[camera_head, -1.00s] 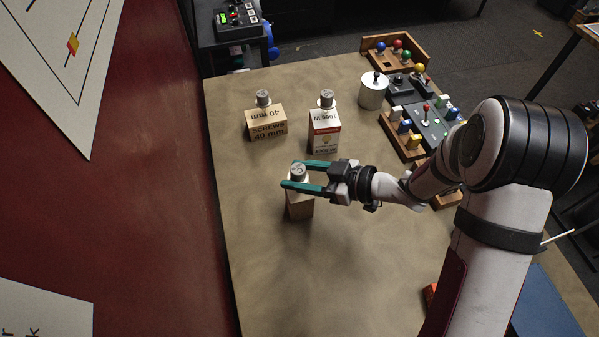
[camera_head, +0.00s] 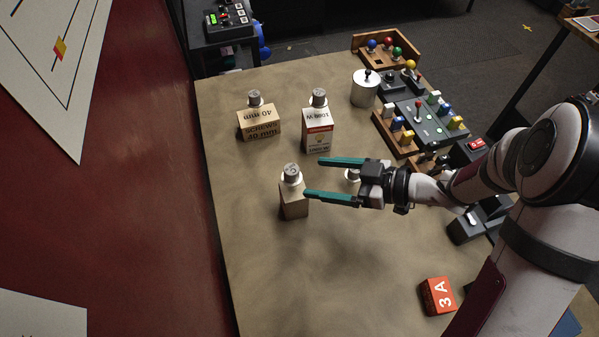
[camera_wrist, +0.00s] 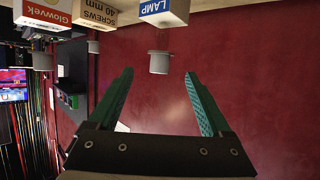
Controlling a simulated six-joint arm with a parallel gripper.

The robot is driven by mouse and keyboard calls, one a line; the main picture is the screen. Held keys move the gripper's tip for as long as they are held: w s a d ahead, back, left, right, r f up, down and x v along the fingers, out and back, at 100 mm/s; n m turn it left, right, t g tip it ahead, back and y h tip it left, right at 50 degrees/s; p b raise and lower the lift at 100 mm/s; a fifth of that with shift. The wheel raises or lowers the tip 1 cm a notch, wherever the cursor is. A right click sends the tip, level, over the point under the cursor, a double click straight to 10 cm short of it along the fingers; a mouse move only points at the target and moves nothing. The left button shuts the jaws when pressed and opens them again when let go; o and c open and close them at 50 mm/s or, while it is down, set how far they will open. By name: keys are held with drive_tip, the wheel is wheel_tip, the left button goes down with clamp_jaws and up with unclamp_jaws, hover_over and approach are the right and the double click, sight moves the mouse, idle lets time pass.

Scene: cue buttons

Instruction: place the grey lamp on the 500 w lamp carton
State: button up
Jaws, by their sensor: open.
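A grey-capped lamp (camera_head: 291,172) stands upright on a small tan carton (camera_head: 294,203) in the head view. In the inverted wrist view, a grey lamp (camera_wrist: 159,62) is on a carton with a blue LAMP label (camera_wrist: 164,8). No 500 W marking is readable. My gripper (camera_head: 313,178) is open and empty, its teal fingertips just right of the lamp and apart from it. In the wrist view the open fingers (camera_wrist: 158,75) show from behind.
Behind stand a 40 mm screws carton (camera_head: 259,123) and a 1000 W carton (camera_head: 318,130), each with a grey-capped piece on top. A partly hidden pale object (camera_head: 352,175) shows between my fingers. Button panels (camera_head: 422,122) line the right. An orange 3A block (camera_head: 438,296) lies in front.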

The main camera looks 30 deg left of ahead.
drive_tip(key=w+d+r+m+t+h, duration=0.45)
drive_tip(key=w+d+t, duration=0.35)
drive_tip(key=w, duration=0.2)
drive_tip(key=d+r+m+t+h, duration=0.35)
drive_tip(key=d+m+h, duration=0.6)
drive_tip(key=d, duration=0.55)
drive_tip(key=s+d+f+m+g+h, duration=0.1)
drive_tip(key=s+d+m+g, duration=0.2)
drive_tip(key=s, duration=0.4)
drive_tip(key=s+d+m+g+h, duration=0.1)
drive_tip(key=s+m+g, duration=0.25)
drive_tip(key=s, duration=0.45)
drive_tip(key=s+a+m+g+y, duration=0.4)
drive_tip(key=s+a, duration=0.4)
drive_tip(key=s, duration=0.5)
drive_tip(key=shift+s+f, duration=0.2)
drive_tip(key=shift+f, duration=0.15)
